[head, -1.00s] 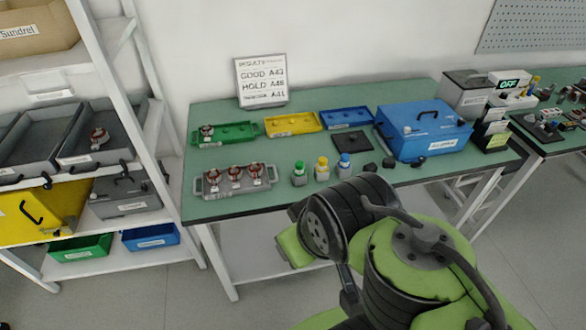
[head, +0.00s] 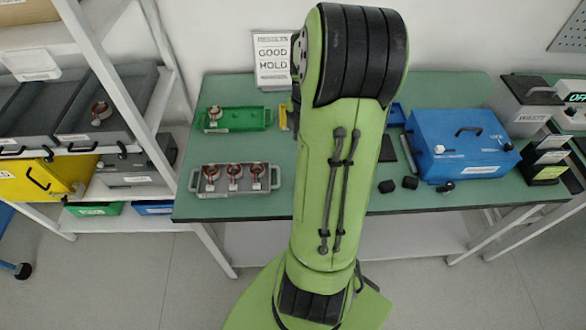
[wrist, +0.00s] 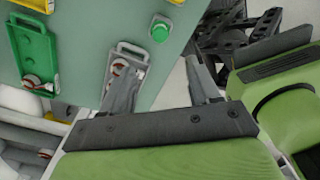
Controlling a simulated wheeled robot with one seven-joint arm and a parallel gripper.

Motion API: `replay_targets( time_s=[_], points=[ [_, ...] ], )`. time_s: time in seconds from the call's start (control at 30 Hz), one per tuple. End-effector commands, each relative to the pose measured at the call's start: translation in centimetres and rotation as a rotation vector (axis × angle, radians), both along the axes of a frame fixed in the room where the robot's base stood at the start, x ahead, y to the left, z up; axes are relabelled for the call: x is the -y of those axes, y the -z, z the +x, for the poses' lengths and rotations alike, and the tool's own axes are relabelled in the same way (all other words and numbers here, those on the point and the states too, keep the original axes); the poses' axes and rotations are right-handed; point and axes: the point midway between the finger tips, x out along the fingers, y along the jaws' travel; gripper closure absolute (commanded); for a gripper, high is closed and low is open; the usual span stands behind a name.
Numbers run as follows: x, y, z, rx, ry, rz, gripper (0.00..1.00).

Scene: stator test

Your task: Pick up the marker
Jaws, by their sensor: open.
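In the wrist view my gripper (wrist: 163,66) is open, its two grey fingers apart and nothing between them. A small green-capped item (wrist: 160,28) stands on the green table beyond the fingertips, apart from them. It may be a marker; I cannot tell for sure. Part of a yellow item (wrist: 177,2) shows at the top edge beyond it. In the head view my arm covers the table spot where the small capped items stand, and my gripper is hidden behind the arm.
A grey tray with several red-ringed parts (head: 207,188) sits at the table's (head: 250,210) front left, a green tray (head: 258,118) behind it. A blue case (head: 440,165) and small black blocks (head: 388,186) are right of my arm. Shelves stand left.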

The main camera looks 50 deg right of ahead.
Motion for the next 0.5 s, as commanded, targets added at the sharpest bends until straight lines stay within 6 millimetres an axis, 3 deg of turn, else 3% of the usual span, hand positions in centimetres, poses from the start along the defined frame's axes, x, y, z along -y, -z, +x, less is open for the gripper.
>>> replay_targets(
  time_s=[0.3,0.5],
  points=[
    [-0.2,8.0,0.0,-0.003,0.0,0.006,0.39],
    [-0.2,10.5,0.0,-0.001,0.0,0.002,0.39]
  ],
)
